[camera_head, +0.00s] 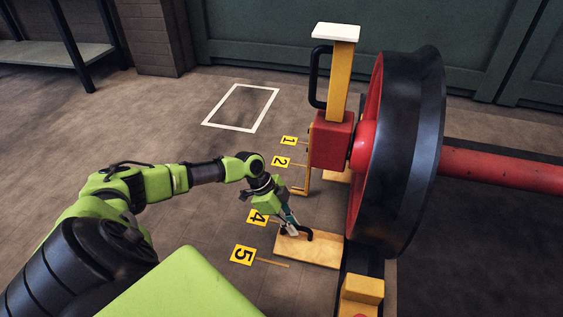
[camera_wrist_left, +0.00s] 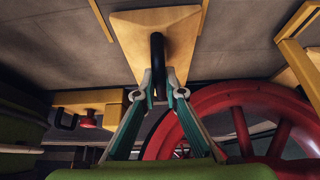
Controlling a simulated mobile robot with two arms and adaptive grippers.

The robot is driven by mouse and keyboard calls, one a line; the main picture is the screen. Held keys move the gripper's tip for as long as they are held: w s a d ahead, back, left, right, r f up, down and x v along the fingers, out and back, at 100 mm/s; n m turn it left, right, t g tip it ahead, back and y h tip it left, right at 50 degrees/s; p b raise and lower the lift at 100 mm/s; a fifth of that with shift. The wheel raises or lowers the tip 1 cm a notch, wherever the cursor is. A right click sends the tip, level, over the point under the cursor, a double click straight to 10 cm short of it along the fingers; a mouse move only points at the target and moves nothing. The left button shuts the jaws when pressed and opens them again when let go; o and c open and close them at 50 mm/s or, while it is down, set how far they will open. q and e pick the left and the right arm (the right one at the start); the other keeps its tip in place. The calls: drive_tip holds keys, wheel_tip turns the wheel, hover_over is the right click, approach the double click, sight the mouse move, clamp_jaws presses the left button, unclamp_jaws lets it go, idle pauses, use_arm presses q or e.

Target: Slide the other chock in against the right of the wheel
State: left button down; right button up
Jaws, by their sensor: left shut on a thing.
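A pale wooden chock (camera_head: 318,255) with a black handle lies low beside the near part of the wheel (camera_head: 405,150), which has a dark tread and red centre. My left gripper (camera_head: 291,228) is shut on that handle. In the left wrist view, the fingertips (camera_wrist_left: 162,95) close on the black handle (camera_wrist_left: 157,62), with the wooden chock (camera_wrist_left: 185,25) beyond. The red wheel spokes (camera_wrist_left: 240,130) show there too. Whether the chock touches the wheel is unclear. A second wooden piece (camera_head: 338,176) shows partly behind the red block. My right gripper is out of view.
A red block (camera_head: 331,140) with a yellow post and black handle stands beside the wheel. A red axle (camera_head: 500,168) runs right. Yellow number plates 1 (camera_head: 289,141), 2 (camera_head: 282,162), 4 (camera_head: 257,217) and 5 (camera_head: 243,255) lie on the floor. A white floor outline (camera_head: 206,123) is farther back. A yellow block (camera_head: 362,289) is in front.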

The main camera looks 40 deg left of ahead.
use_arm(q)
hover_over(323, 233)
drive_tip(key=s+d, duration=0.2)
drive_tip(key=s, duration=0.2)
drive_tip(key=shift+w+d+b, duration=0.1)
drive_tip(key=shift+d+b, duration=0.1)
drive_tip(key=shift+b, duration=0.2)
drive_tip(key=shift+w+a+f+b, duration=0.45)
drive_tip(key=shift+w+a+b, duration=0.05)
drive_tip(key=shift+w+b, duration=0.2)
drive_tip(key=shift+w+a+b, duration=0.3)
drive_tip(key=shift+w+b, duration=0.1)
drive_tip(key=shift+w, duration=0.15)
drive_tip(key=shift+w+a+b, duration=0.3)
drive_tip(key=shift+w+b, duration=0.05)
drive_tip(key=shift+w, duration=0.2)
drive_tip(key=shift+r, duration=0.1)
drive_tip(key=shift+a+p, duration=0.1)
drive_tip(key=shift+p, duration=0.2)
drive_tip(key=c, duration=2)
unclamp_jaws()
